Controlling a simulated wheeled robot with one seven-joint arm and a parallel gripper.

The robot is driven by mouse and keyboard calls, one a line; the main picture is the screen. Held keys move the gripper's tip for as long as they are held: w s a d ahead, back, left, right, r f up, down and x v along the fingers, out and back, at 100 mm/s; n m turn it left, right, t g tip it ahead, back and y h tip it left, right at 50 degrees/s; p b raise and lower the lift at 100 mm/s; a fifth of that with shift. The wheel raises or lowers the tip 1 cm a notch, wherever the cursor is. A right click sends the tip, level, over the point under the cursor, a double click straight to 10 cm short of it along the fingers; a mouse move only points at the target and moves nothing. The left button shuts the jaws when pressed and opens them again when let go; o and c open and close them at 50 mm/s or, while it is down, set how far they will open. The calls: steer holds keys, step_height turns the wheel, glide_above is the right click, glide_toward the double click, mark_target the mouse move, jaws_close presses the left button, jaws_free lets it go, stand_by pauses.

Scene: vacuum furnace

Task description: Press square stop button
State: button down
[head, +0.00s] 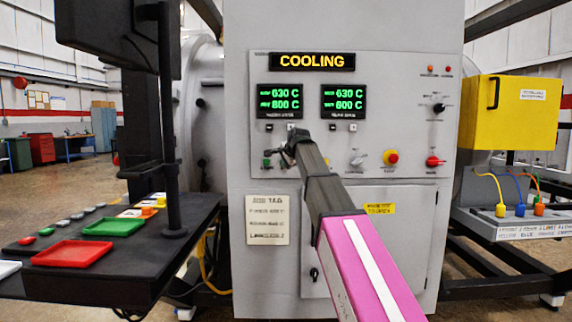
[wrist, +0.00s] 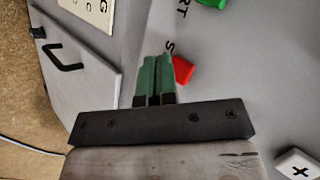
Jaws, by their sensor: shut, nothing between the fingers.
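The red button (wrist: 183,70) shows on the grey panel in the wrist view, just right of my fingertips. A label starting with "S" is beside it, its other letters hidden by my fingers. A green button (wrist: 212,3) lies at the top edge, beside letters ending "RT". My gripper (wrist: 155,68) is shut and empty, its green fingers together close to the panel; whether they touch it I cannot tell. In the head view my gripper (head: 285,153) is at the panel's lower left, right of the green button (head: 267,163); the red button is hidden there.
The control panel (head: 350,100) has a "COOLING" sign (head: 312,61) and two green displays. Right of my arm are a red-and-yellow button (head: 391,157) and a red knob (head: 434,161). A dark table with trays (head: 73,253) stands left, a yellow box (head: 510,110) right.

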steer(key=s, duration=0.5)
stand_by(0.6)
steer(key=shift+a, duration=0.1)
steer(key=s+d+f+n+g+h, duration=0.1)
steer(key=s+d+f+n, duration=0.15)
steer(key=f, duration=0.75)
steer(key=s+d+f+n+g, duration=0.1)
steer(key=s+d+f+g, duration=0.2)
steer(key=f, duration=0.8)
steer(key=s+d+f+n+h, duration=0.15)
steer(key=s+f, duration=0.25)
steer(key=f, duration=0.6)
steer(key=s+d+f+n+g, duration=0.2)
steer(key=s+d+f+n, duration=0.1)
steer(key=s+f, duration=0.8)
steer(key=s+d+f+n+g+h, duration=0.1)
steer(key=s+d+f+n+g, duration=0.2)
steer(key=s+f, duration=0.8)
step_height(320, 180, down, 3)
steer(key=shift+d+r, duration=0.2)
steer(key=shift+d, duration=1.05)
